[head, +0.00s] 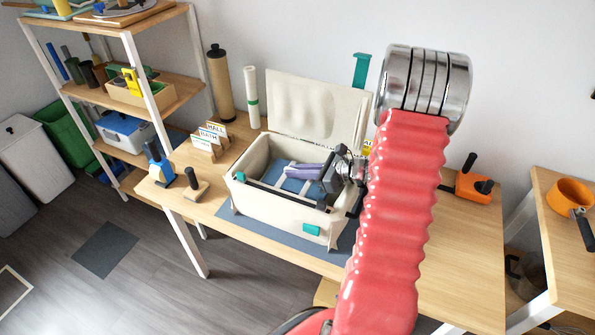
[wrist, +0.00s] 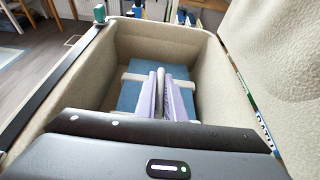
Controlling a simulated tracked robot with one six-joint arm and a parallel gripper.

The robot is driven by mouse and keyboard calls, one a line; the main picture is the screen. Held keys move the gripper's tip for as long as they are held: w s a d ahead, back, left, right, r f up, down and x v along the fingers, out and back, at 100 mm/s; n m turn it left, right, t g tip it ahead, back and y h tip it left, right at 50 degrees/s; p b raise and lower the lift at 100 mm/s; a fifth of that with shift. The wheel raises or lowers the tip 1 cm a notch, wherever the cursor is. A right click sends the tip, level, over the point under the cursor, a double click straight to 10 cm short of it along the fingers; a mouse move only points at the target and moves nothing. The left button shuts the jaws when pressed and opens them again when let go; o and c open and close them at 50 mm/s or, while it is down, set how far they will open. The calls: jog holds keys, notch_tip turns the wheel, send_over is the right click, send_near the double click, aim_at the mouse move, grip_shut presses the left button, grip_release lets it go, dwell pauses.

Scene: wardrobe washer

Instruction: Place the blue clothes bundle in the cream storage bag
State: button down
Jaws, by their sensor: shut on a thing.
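The cream storage bag (head: 285,210) stands open on the table, its lid (head: 318,105) raised at the back. The blue clothes bundle (head: 297,186), with pale grey straps, is inside the bag's walls. My gripper (head: 291,170) reaches in from the right, its lilac fingers shut on the bundle. In the wrist view the fingers (wrist: 165,98) pinch the grey strap at the middle of the bundle (wrist: 130,97), and the bag's inner walls (wrist: 170,38) surround it. I cannot tell whether the bundle rests on the bag's floor.
A grey-blue mat (head: 258,226) lies under the bag. Small label cards (head: 208,138), a blue-handled tool (head: 158,165) and a dark-handled block (head: 195,185) stand left of it. An orange tool (head: 472,182) is at the right. The table right of my arm is mostly clear.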

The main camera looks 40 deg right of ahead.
jog(key=shift+f, duration=0.15)
jog(key=c, duration=1.8)
grip_release()
jog(key=shift+o, duration=0.6)
jog(key=shift+o, duration=1.1)
jog(key=shift+r, duration=4.9)
